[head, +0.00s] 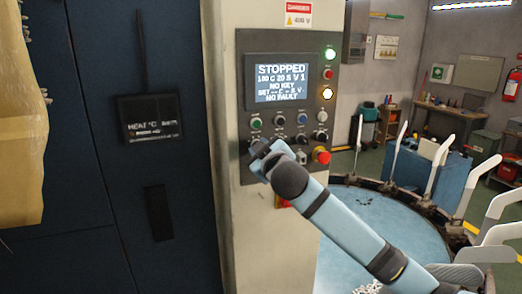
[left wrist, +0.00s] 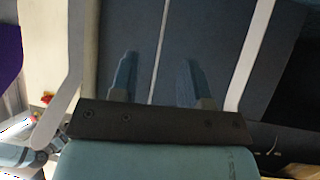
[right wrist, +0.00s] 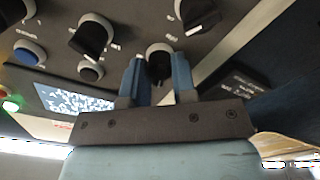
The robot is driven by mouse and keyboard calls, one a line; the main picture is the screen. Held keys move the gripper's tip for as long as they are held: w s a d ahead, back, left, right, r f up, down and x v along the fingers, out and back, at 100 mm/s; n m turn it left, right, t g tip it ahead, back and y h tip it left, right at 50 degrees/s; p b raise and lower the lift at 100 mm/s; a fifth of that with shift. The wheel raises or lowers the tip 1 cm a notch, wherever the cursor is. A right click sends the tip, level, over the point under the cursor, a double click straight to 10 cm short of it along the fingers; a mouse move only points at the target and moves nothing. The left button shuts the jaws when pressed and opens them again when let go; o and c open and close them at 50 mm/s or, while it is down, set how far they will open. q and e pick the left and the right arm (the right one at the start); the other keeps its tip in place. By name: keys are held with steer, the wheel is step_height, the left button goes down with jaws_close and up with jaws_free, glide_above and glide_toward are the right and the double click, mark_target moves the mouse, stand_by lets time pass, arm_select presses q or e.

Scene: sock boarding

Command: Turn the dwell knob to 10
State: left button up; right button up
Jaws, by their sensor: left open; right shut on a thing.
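The control panel (head: 244,120) stands on a pale column, with a lit display (head: 282,78) reading STOPPED, NO KEY and NO FAULT. My right gripper (head: 259,151) is at the panel's lower left corner. In the right wrist view its two blue fingers are closed around a dark knob (right wrist: 159,64) with a pale ring. I cannot read that knob's label or setting; in the head view the gripper hides it. My left gripper (left wrist: 160,75) is open and empty in the left wrist view, in front of dark panels. It is not in the head view.
Other knobs (right wrist: 92,37) and a blue button (right wrist: 27,52) are close to my right fingers. A red button (head: 322,155) sits at the panel's lower right. A round blue table (head: 375,225) with upright white forms (head: 442,165) stands to the right.

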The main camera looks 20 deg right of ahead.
steer(key=shift+n, duration=4.1)
steer(key=o, duration=0.9)
